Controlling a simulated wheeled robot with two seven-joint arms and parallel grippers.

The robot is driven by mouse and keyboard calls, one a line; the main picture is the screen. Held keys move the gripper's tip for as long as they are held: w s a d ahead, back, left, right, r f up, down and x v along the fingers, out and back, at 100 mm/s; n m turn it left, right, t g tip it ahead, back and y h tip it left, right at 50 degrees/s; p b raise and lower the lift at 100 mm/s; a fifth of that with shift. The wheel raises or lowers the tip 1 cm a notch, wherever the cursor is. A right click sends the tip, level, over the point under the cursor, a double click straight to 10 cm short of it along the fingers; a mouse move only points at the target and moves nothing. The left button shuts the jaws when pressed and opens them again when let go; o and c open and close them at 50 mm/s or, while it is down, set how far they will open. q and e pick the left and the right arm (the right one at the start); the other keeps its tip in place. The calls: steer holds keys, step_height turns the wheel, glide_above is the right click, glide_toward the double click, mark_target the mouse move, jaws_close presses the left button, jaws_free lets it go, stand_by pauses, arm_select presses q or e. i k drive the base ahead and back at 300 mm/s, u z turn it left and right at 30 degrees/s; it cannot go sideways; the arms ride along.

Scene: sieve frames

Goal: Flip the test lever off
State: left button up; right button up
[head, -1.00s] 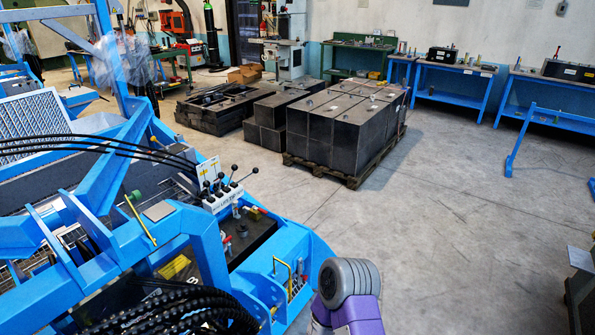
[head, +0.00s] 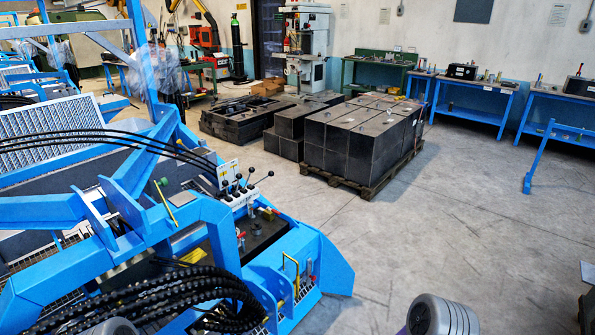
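A bank of several black-knobbed levers (head: 239,188) stands on a white control block (head: 240,200) on the blue machine (head: 205,215), left of the middle in the head view. A white label plate (head: 228,174) stands behind the levers. One lever leans out to the right with its knob (head: 270,173) apart from the others. I cannot tell which one is the test lever or read any labels. Neither gripper is in view. Only grey rounded parts of my arms show at the bottom edge, well below the levers.
Black hoses (head: 150,305) loop across the machine's near side, and thin hoses (head: 110,140) arch in from the left. Dark blocks on a pallet (head: 370,185) stand behind. Blue workbenches (head: 470,105) line the wall. The concrete floor (head: 440,230) at right is clear.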

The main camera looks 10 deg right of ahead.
mark_target(270, 173)
steer(key=i, duration=0.45)
steer(key=z, duration=0.75)
steer(key=i, duration=0.95)
steer(key=z, duration=0.7)
steer(key=i, duration=1.8)
steer(key=u, duration=1.15)
steer(key=i, duration=0.5)
steer(key=u, duration=0.45)
